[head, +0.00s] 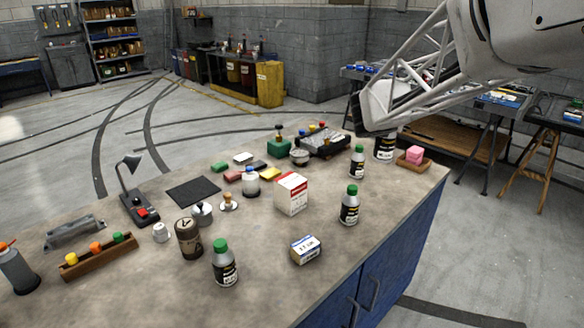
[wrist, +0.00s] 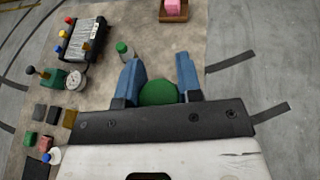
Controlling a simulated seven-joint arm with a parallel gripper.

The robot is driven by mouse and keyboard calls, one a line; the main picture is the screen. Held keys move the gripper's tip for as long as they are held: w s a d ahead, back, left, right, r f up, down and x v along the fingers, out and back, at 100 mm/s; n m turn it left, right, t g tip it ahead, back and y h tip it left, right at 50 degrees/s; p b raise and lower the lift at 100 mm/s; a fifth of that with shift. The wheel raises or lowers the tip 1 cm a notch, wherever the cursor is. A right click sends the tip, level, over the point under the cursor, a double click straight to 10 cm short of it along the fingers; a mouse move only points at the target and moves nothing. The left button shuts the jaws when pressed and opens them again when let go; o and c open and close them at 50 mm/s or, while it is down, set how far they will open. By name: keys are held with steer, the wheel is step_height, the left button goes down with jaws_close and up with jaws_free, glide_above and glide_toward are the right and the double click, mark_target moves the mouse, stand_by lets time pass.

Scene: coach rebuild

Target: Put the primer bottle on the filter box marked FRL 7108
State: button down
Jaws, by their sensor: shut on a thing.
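My gripper (wrist: 160,78) is shut on a bottle with a green cap (wrist: 157,93), seen from above between the blue fingers in the wrist view. In the head view, a dark-labelled bottle (head: 384,147) shows below my arm, its top hidden; it appears to be the held one. My fingers are hidden there. Three other green-capped bottles stand on the bench: at the back (head: 357,163), at the right (head: 349,206) and in front (head: 225,266). A white and red box (head: 291,195) stands mid-bench. A smaller blue and white box (head: 305,250) lies nearer. Their markings are unreadable.
A brown tray (head: 427,166) with a pink block is at the right back edge. Bare bench (head: 385,195) lies along the right edge.

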steer(key=s+a+n+t+y, duration=0.1)
steer(key=s+a+n+y, duration=0.3)
steer(key=a, duration=0.8)
steer(key=s+a+n+t+y, duration=0.1)
steer(key=s+a+n+y, duration=0.2)
steer(key=s+a, duration=0.55)
steer(key=w+a+f, duration=0.2)
steer(key=w+f, duration=0.1)
steer(key=f, duration=0.2)
steer(key=shift+a+f, duration=0.2)
steer(key=shift+a, duration=0.15)
steer(key=shift+w, duration=0.1)
steer(key=w+a+f, duration=0.1)
steer(key=w+a, duration=0.2)
steer(key=w, duration=1.2)
steer(key=shift+w+a+f, duration=0.2)
steer(key=shift+a, duration=0.2)
steer(key=shift+f, duration=0.1)
steer(key=shift+f, duration=1.7)
steer(key=shift+f, duration=0.1)
